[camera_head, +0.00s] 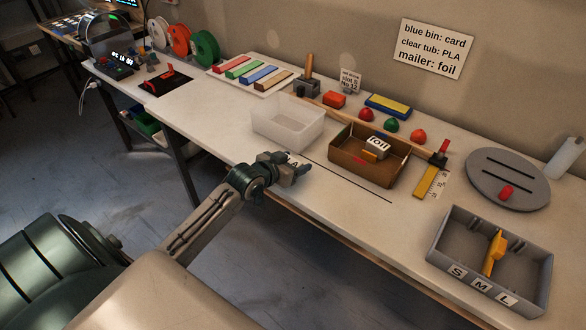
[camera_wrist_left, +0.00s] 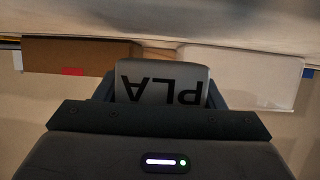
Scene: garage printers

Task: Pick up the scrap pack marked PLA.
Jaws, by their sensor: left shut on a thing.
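My left gripper (camera_head: 297,170) is shut on the grey scrap pack marked PLA (camera_wrist_left: 160,90). In the left wrist view the pack's lettering appears upside down between the jaws. In the head view the gripper hides most of the pack, at the bench's front edge. The clear tub (camera_head: 275,130) is behind the gripper, and the brown tray (camera_head: 345,165) is to its right. In the left wrist view the tray (camera_wrist_left: 75,55) is left of the pack and the tub (camera_wrist_left: 245,75) right. My right gripper is not in view.
A white pack (camera_head: 377,144) with dark lettering lies in the brown tray with smaller pieces. A wall sign (camera_head: 432,49) reads "clear tub: PLA". A grey S/M/L bin (camera_head: 445,240) and a round grey plate (camera_head: 510,180) stand at right.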

